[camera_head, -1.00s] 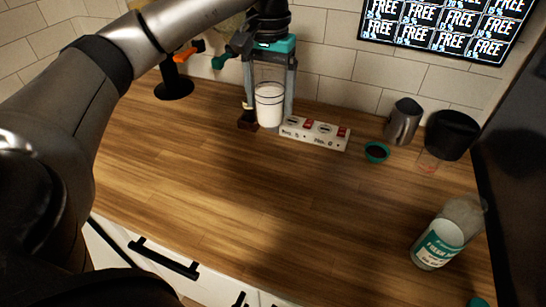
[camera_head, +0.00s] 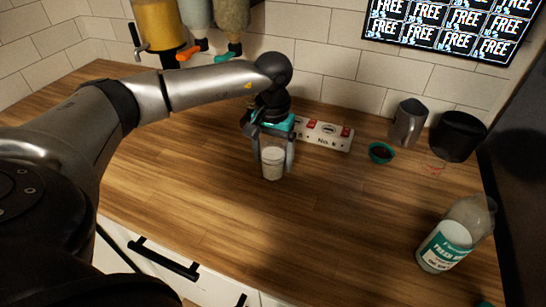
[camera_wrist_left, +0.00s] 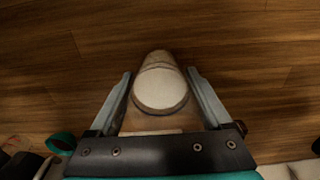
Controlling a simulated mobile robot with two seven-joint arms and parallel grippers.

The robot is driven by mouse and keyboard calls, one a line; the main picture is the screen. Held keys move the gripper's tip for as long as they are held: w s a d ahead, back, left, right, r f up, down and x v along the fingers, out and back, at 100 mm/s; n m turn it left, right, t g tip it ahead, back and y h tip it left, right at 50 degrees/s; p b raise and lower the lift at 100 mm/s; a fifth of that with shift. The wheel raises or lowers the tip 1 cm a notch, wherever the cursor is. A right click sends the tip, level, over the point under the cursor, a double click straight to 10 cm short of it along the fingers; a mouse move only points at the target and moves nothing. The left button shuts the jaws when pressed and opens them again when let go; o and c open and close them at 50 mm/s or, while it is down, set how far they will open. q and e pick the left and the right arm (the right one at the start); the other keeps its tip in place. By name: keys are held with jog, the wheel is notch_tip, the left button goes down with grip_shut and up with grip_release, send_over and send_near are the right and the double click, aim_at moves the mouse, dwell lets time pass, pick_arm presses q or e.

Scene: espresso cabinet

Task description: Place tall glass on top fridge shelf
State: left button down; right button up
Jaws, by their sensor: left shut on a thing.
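The tall glass (camera_head: 272,168) is clear with a pale, milky filling. My left gripper (camera_head: 273,163) is shut on it, with one finger on each side, over the wooden counter. In the left wrist view the glass (camera_wrist_left: 160,85) sits between the two fingers of the gripper (camera_wrist_left: 161,90), its round pale top facing the camera. I cannot tell whether its base touches the counter. No fridge shelf can be made out, and my right gripper is not in view.
A white panel with red switches (camera_head: 325,134) lies behind the gripper. A teal bowl (camera_head: 381,153), a metal pitcher (camera_head: 408,123) and a black-topped container (camera_head: 457,137) stand at back right. A milk bottle (camera_head: 444,247) stands at front right. The middle counter (camera_head: 330,220) is clear.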

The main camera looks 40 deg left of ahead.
pick_arm(q)
jog(key=shift+f, duration=0.15)
jog(key=shift+c, duration=1.1)
grip_release()
jog(key=shift+o, duration=1.1)
